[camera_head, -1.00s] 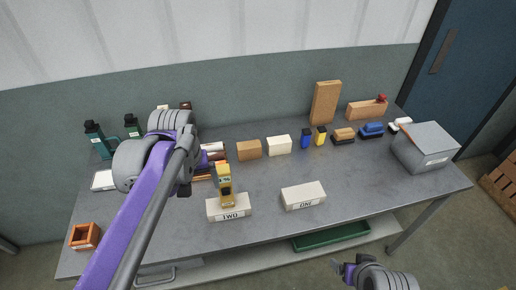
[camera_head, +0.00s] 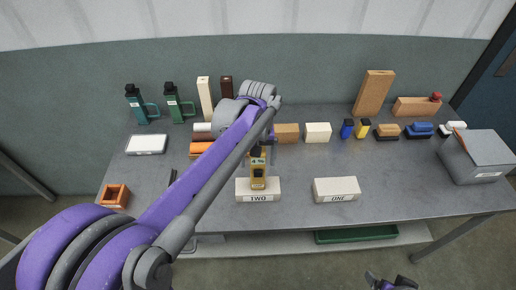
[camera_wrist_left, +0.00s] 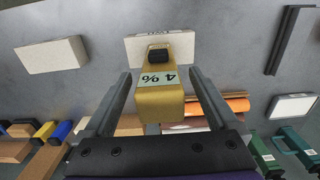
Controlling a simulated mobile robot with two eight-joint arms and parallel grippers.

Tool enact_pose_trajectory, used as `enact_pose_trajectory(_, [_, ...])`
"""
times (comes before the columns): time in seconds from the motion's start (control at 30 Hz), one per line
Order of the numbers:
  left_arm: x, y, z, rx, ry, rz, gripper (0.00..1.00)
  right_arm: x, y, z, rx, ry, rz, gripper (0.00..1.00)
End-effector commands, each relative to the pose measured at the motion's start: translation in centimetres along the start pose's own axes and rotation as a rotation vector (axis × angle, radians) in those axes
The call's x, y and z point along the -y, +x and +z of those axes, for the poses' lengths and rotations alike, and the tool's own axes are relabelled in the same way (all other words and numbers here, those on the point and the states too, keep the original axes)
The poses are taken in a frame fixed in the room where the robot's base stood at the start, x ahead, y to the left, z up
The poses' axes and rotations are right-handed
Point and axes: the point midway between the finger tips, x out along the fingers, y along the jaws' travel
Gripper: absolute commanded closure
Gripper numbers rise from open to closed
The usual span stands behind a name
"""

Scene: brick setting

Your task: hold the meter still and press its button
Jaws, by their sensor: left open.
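The yellow meter (camera_head: 258,179) stands on the white block marked TWO (camera_head: 245,196). In the left wrist view, the meter (camera_wrist_left: 160,103) shows a pale display reading "4 %" and a black button-like part (camera_wrist_left: 158,56). My left gripper (camera_wrist_left: 159,74) is open, with one finger on each side of the meter and visible gaps between. In the head view, my left gripper (camera_head: 262,148) is over the top of the meter and partly hidden by its own arm. My right gripper (camera_head: 390,283) shows only partly at the bottom edge, away from the table; its jaws are unclear.
A white block marked ONE (camera_head: 336,190) lies to the right of TWO. Behind are a tan block (camera_head: 287,133), a cream block (camera_head: 317,132) and orange rolls (camera_head: 201,148). A grey box (camera_head: 478,158) stands at right. The front right tabletop is clear.

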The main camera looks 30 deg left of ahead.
Motion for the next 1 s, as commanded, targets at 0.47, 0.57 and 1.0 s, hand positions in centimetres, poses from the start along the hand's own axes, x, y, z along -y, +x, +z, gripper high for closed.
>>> enact_pose_trajectory(0.47, [0.0,1.9,0.0,0.000,0.000,0.000,0.07,0.0,0.1,0.1,0.001,0.000,0.000,0.13])
enact_pose_trajectory(0.57, [0.0,1.9,0.0,0.000,0.000,0.000,0.18,0.0,0.1,0.1,0.001,0.000,0.000,0.13])
enact_pose_trajectory(1.0, [0.0,1.9,0.0,-0.001,0.000,0.000,0.97,0.0,0.1,0.1,0.001,0.000,0.000,0.13])
